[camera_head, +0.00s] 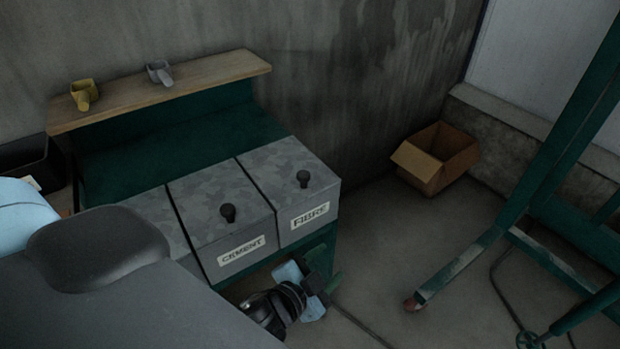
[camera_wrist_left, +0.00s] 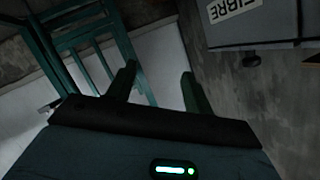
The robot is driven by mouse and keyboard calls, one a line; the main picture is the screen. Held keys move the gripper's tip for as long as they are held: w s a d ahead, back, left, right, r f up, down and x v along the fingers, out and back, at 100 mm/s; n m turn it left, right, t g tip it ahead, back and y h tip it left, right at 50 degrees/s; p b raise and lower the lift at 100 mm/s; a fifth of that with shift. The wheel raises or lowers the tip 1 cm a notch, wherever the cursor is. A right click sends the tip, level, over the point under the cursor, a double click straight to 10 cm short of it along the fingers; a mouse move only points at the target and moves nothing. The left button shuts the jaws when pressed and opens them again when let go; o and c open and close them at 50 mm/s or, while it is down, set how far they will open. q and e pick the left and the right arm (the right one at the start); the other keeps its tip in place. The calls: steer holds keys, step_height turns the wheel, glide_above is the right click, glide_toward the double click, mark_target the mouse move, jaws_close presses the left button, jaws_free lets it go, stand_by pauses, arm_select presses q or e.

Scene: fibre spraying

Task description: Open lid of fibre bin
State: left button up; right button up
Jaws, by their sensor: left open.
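The fibre bin (camera_head: 321,205) is a grey box with a FIBRE label at the right end of the bench. Its mottled grey lid (camera_head: 278,163) is closed and has a black knob (camera_head: 303,178). In the left wrist view the bin (camera_wrist_left: 280,32) shows at upper right with its label, and a dark knob (camera_wrist_left: 251,61) shows at its edge. My left gripper (camera_head: 331,280) is low in front of the bins, below the FIBRE label and apart from the lid. Its two fingers (camera_wrist_left: 160,88) are spread with nothing between them. My right gripper is not in view.
The cement bin (camera_head: 240,257) with its own knob stands directly left of the fibre bin. A wooden shelf (camera_head: 190,86) holds a yellow scoop (camera_head: 84,94) and a grey scoop (camera_head: 160,73). An open cardboard box (camera_head: 435,160) and a green frame (camera_head: 530,190) stand right, with floor between.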

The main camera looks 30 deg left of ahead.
arm_select(q)
steer(key=w+d+r+m+t+h, duration=0.2)
steer(key=w+d+r+m+h, duration=0.6)
steer(key=d+r+m+h, duration=0.4)
step_height(320, 180, up, 3)
steer(key=m+g+y, duration=1.3)
steer(key=m+g, duration=0.4)
steer(key=m, duration=0.1)
glide_above(304, 173)
steer(key=shift+s+r, duration=0.1)
steer(key=shift+r, duration=0.1)
steer(key=shift+f, duration=3.95)
